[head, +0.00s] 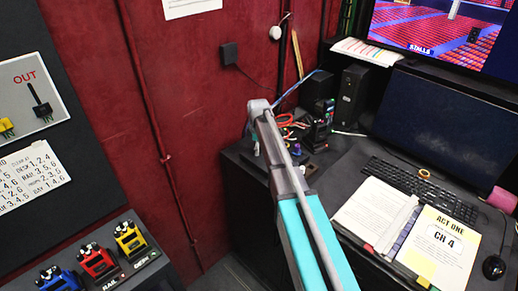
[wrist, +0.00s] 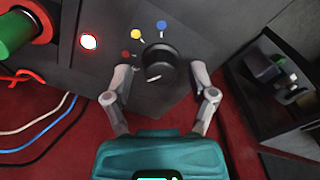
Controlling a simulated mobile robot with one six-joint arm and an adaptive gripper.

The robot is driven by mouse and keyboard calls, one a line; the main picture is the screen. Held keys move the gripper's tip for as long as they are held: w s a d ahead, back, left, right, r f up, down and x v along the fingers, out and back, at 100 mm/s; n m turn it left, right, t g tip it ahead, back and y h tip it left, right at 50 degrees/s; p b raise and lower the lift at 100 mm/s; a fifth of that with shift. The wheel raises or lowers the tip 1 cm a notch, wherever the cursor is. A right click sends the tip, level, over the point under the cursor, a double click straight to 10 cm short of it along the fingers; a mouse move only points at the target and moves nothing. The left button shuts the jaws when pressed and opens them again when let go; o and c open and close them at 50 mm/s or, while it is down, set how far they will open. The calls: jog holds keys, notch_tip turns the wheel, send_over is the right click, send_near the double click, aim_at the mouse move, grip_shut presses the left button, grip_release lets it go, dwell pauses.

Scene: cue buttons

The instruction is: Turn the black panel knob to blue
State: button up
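The black knob (wrist: 159,60) sits on a dark panel (wrist: 185,15) in the wrist view. A red dot (wrist: 125,54), a yellow dot (wrist: 136,34) and a blue dot (wrist: 162,26) lie around its upper left and top. A small pale mark shows at the knob's lower edge; which dot the knob points to I cannot tell. My gripper (wrist: 161,70) is open, with one finger on each side of the knob and visible gaps between. Whether the fingertips touch the panel is unclear. The head view shows my arm, but its gripper and the knob are not clear there.
In the wrist view, a lit red button (wrist: 88,41) and a green cylinder (wrist: 14,32) are to the left, with cables (wrist: 35,128) below. A dark box (wrist: 285,90) stands at right. In the head view, a desk holds a keyboard (head: 410,188) and open binder (head: 375,212).

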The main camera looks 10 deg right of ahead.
grip_shut()
jog(key=shift+w+m, duration=0.1)
jog(key=shift+m, duration=0.3)
jog(key=m, duration=1.2)
jog(key=shift+m, duration=0.3)
jog(key=m, duration=1)
jog(key=shift+w+m, duration=0.1)
jog(key=shift+m, duration=0.3)
